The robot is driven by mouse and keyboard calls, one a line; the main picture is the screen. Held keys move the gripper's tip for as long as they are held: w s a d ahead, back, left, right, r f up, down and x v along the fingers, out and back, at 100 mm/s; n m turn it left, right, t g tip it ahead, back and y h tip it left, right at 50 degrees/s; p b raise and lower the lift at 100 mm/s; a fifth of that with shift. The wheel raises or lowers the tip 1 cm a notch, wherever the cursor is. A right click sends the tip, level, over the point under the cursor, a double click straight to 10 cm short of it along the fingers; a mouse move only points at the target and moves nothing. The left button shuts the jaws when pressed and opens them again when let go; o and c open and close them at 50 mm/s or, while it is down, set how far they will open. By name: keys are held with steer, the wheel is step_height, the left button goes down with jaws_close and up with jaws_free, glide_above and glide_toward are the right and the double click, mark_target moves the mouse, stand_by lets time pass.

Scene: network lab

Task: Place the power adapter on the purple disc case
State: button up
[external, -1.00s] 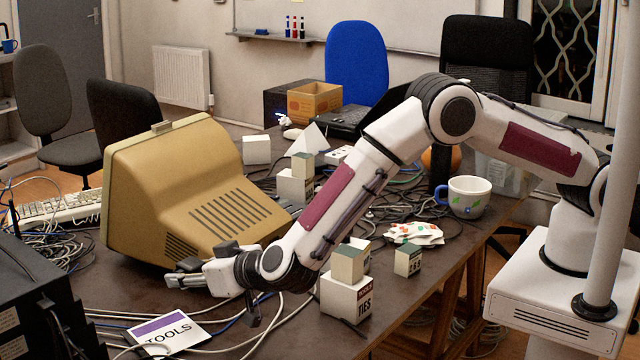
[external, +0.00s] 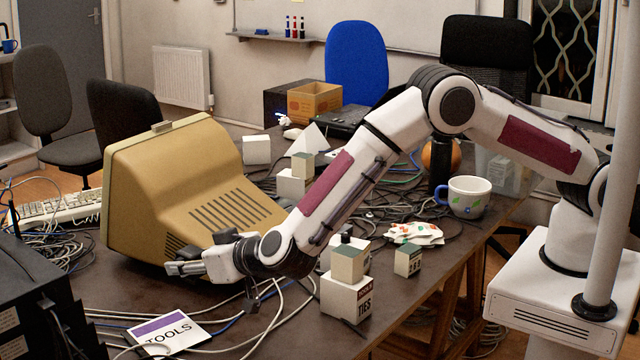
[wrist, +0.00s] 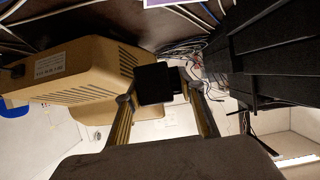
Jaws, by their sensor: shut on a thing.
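My gripper (external: 180,268) is in front of the tan monitor, above the table, with its fingers pointing left. In the wrist view its two fingers (wrist: 158,98) are shut on a black block, the power adapter (wrist: 154,84), held near the fingertips. The adapter cannot be made out clearly in the external view. The purple disc case (external: 166,333), white with a purple band and the word TOOLS, lies flat at the table's front left, nearer the camera than my gripper and apart from it. A pale purple-edged strip of it shows at the top of the wrist view (wrist: 172,3).
The tan monitor (external: 185,180) stands close behind my gripper. Black equipment (external: 45,300) stands at the left front. Loose cables (external: 270,315) cross the table around the case. Small boxes (external: 346,297) stand right of my gripper, with a mug (external: 467,197) farther right.

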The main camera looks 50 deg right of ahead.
steer(key=shift+w+r+n+y, duration=0.4)
steer(key=shift+r+y, duration=0.05)
steer(key=shift+y, duration=0.05)
steer(key=shift+w+a+n+y, duration=0.1)
steer(key=shift+n+y, duration=0.2)
steer(key=shift+a+r+n+y, duration=0.1)
steer(key=shift+a+n+y, duration=0.35)
steer(key=shift+n+y, duration=0.05)
steer(key=shift+s+a+f+n+g+y, duration=0.2)
steer(key=shift+s+a+n+g+y, duration=0.2)
steer(key=shift+a+y, duration=0.15)
steer(key=shift+s+a+f+n+y, duration=0.3)
steer(key=shift+s+a+f+y, duration=0.1)
steer(key=shift+a, duration=0.15)
steer(key=shift+s+a+f+n+y, duration=0.3)
steer(key=shift+s+a, duration=0.1)
steer(key=shift+a, duration=0.1)
glide_above(193, 327)
steer(key=shift+w+f, duration=0.1)
steer(key=shift+f, duration=3)
steer(key=shift+f, duration=0.1)
